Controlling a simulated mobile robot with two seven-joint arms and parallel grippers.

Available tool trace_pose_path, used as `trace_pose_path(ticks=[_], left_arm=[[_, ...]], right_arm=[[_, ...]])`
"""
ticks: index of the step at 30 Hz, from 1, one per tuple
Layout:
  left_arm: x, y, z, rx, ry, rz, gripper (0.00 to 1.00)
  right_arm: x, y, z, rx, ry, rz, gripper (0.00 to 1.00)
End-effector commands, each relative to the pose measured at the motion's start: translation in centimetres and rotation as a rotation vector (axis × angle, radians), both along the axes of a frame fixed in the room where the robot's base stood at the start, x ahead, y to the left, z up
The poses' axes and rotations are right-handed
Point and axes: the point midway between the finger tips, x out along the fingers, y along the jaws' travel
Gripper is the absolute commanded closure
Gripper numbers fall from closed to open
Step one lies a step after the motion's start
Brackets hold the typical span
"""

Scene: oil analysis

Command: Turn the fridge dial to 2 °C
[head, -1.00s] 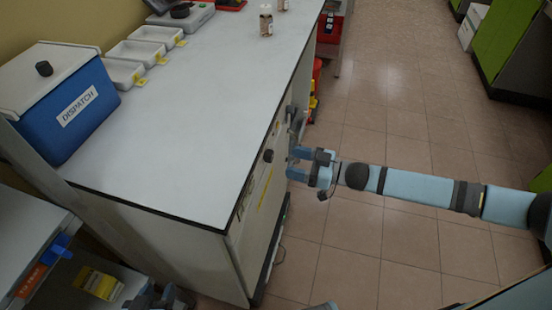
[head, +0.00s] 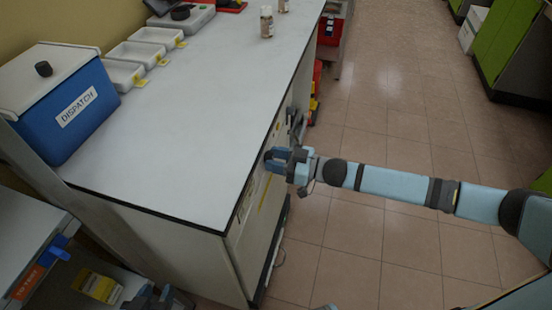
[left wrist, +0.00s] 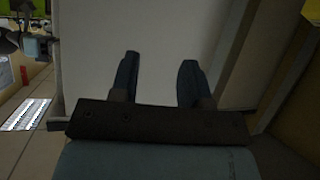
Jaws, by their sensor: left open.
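The fridge (head: 240,245) is the pale cabinet front below the bench's right edge in the head view. Its dark round dial is now hidden behind my right gripper (head: 274,160). The right gripper's blue fingers are at the place of the dial; whether they touch or close on it cannot be seen. The dial's scale is not readable. My left gripper (head: 160,299) is at the bottom edge of the head view, away from the dial. In the left wrist view it is open (left wrist: 158,75), its two fingers apart with nothing between them, facing a plain pale surface.
The white bench top (head: 190,130) carries a blue DISPATCH box (head: 75,110), white trays (head: 140,52) and small bottles (head: 266,22). A shelf (head: 28,235) with a yellow box (head: 97,285) is at lower left. The tiled floor (head: 380,120) right of the bench is clear.

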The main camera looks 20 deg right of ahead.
Motion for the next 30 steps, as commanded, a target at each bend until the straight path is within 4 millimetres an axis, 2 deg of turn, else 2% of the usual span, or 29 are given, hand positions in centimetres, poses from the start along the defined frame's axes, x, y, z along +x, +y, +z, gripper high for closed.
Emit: trace_pose_path(ticks=[11,22,30], left_arm=[[-0.04,0.04,0.19,0.004,0.004,0.0,0.57],[-0.09,0.34,0.48,0.018,0.012,0.003,0.57],[-0.3,0.42,-0.12,0.027,0.028,0.003,0.57]], right_arm=[[-0.06,0.03,0.05,-0.043,-0.062,0.001,0.85],[-0.03,0.01,0.08,-0.203,-0.3,0.001,0.85],[0.01,-0.04,-0.03,-0.325,-0.479,0.001,0.85]])
